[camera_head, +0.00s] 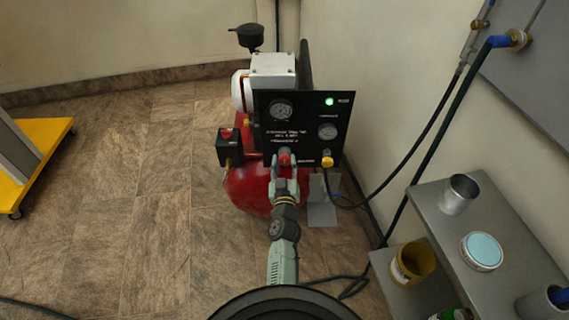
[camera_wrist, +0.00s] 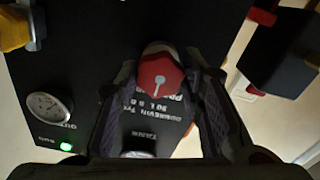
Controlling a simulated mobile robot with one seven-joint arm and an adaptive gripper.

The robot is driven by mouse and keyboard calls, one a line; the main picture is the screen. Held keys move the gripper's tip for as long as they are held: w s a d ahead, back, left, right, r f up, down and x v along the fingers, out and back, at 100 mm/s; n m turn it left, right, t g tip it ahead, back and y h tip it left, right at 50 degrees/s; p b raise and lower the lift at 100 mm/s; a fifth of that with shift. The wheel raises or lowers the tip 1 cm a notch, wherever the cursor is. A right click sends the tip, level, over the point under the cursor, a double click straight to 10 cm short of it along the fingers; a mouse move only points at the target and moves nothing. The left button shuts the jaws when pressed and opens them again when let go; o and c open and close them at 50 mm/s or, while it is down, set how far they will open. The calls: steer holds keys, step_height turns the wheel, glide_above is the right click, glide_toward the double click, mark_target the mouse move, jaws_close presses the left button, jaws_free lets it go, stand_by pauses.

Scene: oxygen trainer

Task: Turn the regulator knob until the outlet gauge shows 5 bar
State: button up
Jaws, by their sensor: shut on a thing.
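The other gauge (camera_head: 281,109) is at upper left. I cannot read which knob is labelled regulator.
A yellow fitting (camera_head: 327,161) sits right of the red knob. A red tank (camera_head: 247,186) is below the panel, with a black switch box (camera_head: 231,147) to the left. Dark hoses run right to the wall. A grey shelf (camera_head: 425,205) with cans stands at right.

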steer(key=shift+m, duration=0.3)
steer(key=m, duration=0.4)
steer(key=shift+m, duration=2.1)
steer(key=o, duration=1.2)
steer(key=shift+c, duration=0.2)
